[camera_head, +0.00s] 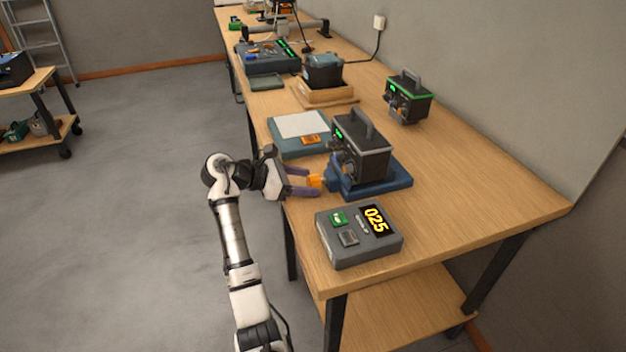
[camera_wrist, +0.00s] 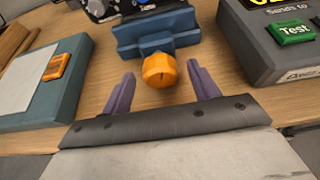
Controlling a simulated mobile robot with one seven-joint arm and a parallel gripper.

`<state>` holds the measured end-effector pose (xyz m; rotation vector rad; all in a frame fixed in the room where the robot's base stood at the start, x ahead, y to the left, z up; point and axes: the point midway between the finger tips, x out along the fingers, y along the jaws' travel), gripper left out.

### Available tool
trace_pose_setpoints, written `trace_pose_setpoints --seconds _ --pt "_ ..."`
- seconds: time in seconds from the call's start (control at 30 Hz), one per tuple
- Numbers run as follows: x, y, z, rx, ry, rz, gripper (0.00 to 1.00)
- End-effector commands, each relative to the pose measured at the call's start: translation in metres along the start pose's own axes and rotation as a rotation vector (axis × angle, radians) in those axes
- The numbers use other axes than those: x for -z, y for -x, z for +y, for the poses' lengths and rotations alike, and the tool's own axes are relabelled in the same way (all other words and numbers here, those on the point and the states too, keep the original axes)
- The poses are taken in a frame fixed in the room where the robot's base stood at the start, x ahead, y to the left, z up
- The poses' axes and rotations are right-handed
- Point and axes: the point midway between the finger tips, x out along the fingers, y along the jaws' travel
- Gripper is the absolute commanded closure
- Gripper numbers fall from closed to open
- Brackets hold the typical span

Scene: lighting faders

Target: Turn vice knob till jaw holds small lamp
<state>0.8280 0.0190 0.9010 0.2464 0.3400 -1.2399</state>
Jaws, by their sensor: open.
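The vice (camera_head: 398,180) is a blue block on the bench, and it also shows at the top of the wrist view (camera_wrist: 156,36). A dark lamp box (camera_head: 362,150) with a top handle sits on the vice; its lower edge shows in the wrist view (camera_wrist: 100,8). The orange knob (camera_wrist: 159,70) sticks out from the vice's near side; in the head view the knob (camera_head: 315,181) is small beside the fingers. My gripper (camera_wrist: 158,88) is open, its purple fingers on either side of the knob with gaps visible. Whether the vice's jaw touches the lamp cannot be told.
A grey console (camera_head: 338,252) with a green button and a display reading 025 stands right of the vice in the wrist view. A teal board (camera_head: 287,146) with white sheet and orange tag lies on the other side. Another lamp (camera_head: 408,98) stands farther back.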

Motion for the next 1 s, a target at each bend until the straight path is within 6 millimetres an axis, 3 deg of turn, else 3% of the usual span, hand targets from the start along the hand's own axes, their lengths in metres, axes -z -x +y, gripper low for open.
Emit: trace_pose_setpoints --seconds 0.2,0.57,0.9,1.0 --pt "0.000 -0.023 0.000 0.000 0.001 -0.001 0.40" --pt "0.000 -0.027 0.000 0.000 0.000 0.000 0.41" --pt "0.000 -0.027 0.000 0.000 0.000 0.000 0.84" --pt "-0.001 -0.027 0.000 -0.006 -0.014 -0.001 0.84"
